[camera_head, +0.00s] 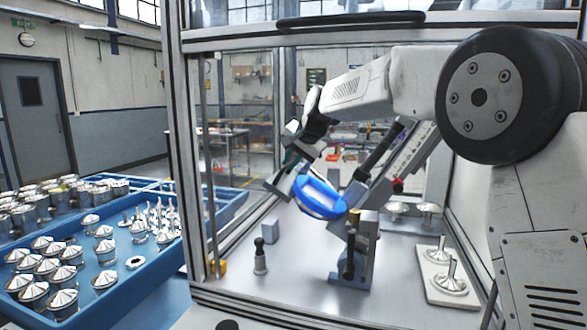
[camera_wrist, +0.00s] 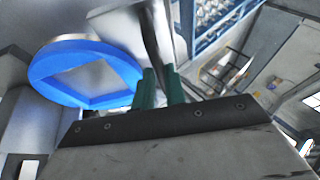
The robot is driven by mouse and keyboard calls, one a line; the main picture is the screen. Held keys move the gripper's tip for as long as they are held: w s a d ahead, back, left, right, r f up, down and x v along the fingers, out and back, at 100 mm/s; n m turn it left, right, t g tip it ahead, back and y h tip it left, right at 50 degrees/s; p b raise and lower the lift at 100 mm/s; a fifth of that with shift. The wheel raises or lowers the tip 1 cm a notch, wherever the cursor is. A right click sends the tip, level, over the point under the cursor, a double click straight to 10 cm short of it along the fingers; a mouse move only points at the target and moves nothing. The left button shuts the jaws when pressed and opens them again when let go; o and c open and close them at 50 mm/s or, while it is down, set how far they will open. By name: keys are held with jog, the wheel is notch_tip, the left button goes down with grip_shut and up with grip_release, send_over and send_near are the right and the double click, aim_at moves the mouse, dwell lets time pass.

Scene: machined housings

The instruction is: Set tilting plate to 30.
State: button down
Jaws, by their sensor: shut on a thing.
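A grey stand (camera_head: 362,262) with a dark lever is below. My gripper (camera_head: 291,163) comes in from the upper right. The exact angle and any scale cannot be read.
A small post with a dark knob (camera_head: 260,262) and a grey block (camera_head: 270,230) stand left of the stand. A pale board with metal parts (camera_head: 437,276) lies at right. A blue tray (camera_head: 130,290) of metal parts is outside left. Enclosure posts (camera_head: 182,150) border the space.

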jog(key=shift+s+d+f, duration=0.1)
jog(key=shift+d+f, duration=0.05)
jog(key=shift+d, duration=0.1)
jog(key=c, duration=1.7)
grip_release()
jog(key=shift+c, duration=0.2)
jog(key=shift+o, duration=1.4)
jog(key=shift+d, duration=0.35)
jog(key=shift+s+a, duration=0.1)
jog(key=shift+a, duration=0.2)
jog(key=shift+s+r, duration=0.1)
jog(key=shift+r, duration=0.25)
jog(key=v, duration=0.7)
jog(key=shift+d, duration=0.1)
